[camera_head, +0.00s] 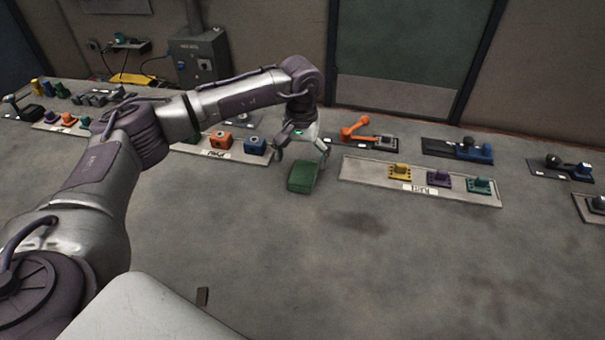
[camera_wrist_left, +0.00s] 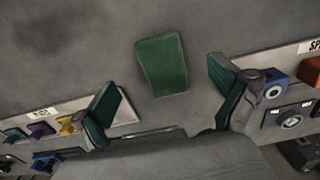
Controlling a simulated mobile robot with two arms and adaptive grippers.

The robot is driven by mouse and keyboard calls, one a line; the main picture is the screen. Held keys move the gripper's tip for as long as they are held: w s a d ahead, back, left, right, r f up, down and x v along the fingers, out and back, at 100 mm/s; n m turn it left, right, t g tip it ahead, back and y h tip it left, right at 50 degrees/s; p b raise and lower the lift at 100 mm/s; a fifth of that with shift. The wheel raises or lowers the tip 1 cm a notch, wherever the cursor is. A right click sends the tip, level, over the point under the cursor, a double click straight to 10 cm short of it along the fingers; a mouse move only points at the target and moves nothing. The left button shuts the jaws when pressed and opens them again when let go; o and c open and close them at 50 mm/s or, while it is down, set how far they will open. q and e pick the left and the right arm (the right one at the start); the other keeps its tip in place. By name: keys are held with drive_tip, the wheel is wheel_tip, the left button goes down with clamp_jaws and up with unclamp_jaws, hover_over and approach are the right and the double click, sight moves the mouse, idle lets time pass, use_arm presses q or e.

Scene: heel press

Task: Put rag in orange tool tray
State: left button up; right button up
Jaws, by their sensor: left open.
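A green folded rag (camera_head: 303,178) lies on the grey surface near the middle of the head view. It also shows in the left wrist view (camera_wrist_left: 162,66), flat and roughly rectangular. My left gripper (camera_head: 300,154) is open and empty, pointing down just behind and above the rag. In the left wrist view its two green-padded fingers are spread wide, and the rag appears between and beyond them. I cannot make out an orange tool tray in either view. My right gripper is not in view.
A long plate (camera_head: 360,175) with yellow, purple and teal blocks lies right of the rag. A plate with orange (camera_head: 220,140) and blue (camera_head: 255,144) blocks lies left. An orange lever (camera_head: 355,128) stands behind. The grey surface in front is mostly clear.

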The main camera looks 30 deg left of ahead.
sight(302, 177)
use_arm(q)
wheel_tip(302, 177, down, 6)
drive_tip(key=shift+w+r+p, duration=0.15)
drive_tip(key=shift+p, duration=0.55)
drive_tip(key=c, duration=1.2)
drive_tip(key=shift+r, duration=0.15)
